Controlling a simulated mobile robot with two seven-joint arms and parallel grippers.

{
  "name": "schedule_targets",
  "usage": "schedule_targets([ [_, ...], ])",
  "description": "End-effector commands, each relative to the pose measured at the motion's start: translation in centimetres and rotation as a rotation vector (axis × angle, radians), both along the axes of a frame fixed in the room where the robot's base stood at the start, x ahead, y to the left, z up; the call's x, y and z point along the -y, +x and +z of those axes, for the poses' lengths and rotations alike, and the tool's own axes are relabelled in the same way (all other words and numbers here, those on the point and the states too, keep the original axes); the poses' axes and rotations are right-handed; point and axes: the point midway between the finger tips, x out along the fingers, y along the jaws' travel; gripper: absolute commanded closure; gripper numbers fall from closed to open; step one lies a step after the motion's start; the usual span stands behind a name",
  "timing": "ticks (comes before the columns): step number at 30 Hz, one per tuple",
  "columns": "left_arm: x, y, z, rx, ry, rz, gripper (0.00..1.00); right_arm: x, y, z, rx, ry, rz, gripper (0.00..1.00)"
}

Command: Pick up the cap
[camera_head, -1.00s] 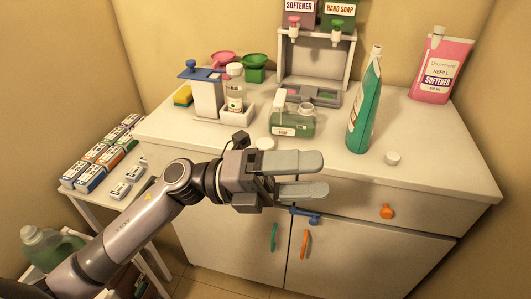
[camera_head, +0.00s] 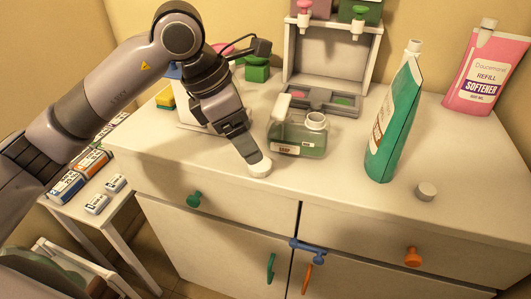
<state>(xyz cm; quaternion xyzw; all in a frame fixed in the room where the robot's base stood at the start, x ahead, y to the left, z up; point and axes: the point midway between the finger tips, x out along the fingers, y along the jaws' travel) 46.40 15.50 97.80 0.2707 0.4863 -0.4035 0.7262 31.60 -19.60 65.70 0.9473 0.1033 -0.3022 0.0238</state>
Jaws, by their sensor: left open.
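A round white cap (camera_head: 260,168) lies near the counter's front edge, left of the soap bottle (camera_head: 298,136). My left gripper (camera_head: 248,152) points down just behind this cap, its fingertips close above or beside it. It is open. I cannot tell whether a finger touches the cap, and the cap's back side is partly hidden. A second small pale cap (camera_head: 426,191) lies on the counter at the right, in front of the green bottle (camera_head: 396,118). My right gripper is not in view.
The counter (camera_head: 330,185) is clear between the two caps. A pink softener pouch (camera_head: 482,70) stands at the back right. A dispenser stand (camera_head: 333,60) with a grey tray is behind the soap bottle. Small boxes (camera_head: 75,180) sit on a lower side table at the left.

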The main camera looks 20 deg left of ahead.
Motion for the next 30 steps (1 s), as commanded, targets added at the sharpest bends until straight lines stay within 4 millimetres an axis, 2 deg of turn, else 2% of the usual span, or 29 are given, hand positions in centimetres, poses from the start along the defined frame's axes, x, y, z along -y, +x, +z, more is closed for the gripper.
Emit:
schedule_targets([
  [7,0.5,0.6,-2.7,-0.006,-0.001,0.0,0.21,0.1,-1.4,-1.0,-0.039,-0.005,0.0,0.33],
  [15,1.3,1.6,-6.1,-0.003,-0.002,-0.002,0.21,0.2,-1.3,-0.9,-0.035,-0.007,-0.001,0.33],
  [23,1.4,1.7,-6.6,-0.002,-0.002,-0.002,0.21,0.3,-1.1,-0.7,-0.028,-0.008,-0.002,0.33],
  [24,1.4,1.7,-6.6,-0.002,-0.002,-0.002,0.24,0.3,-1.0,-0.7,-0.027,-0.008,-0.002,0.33],
  [29,1.4,1.7,-6.5,-0.002,-0.002,-0.002,0.76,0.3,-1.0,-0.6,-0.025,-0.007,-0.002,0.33],
  [30,1.4,1.7,-6.5,-0.002,-0.002,-0.002,0.8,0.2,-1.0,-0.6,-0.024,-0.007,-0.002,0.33],
])
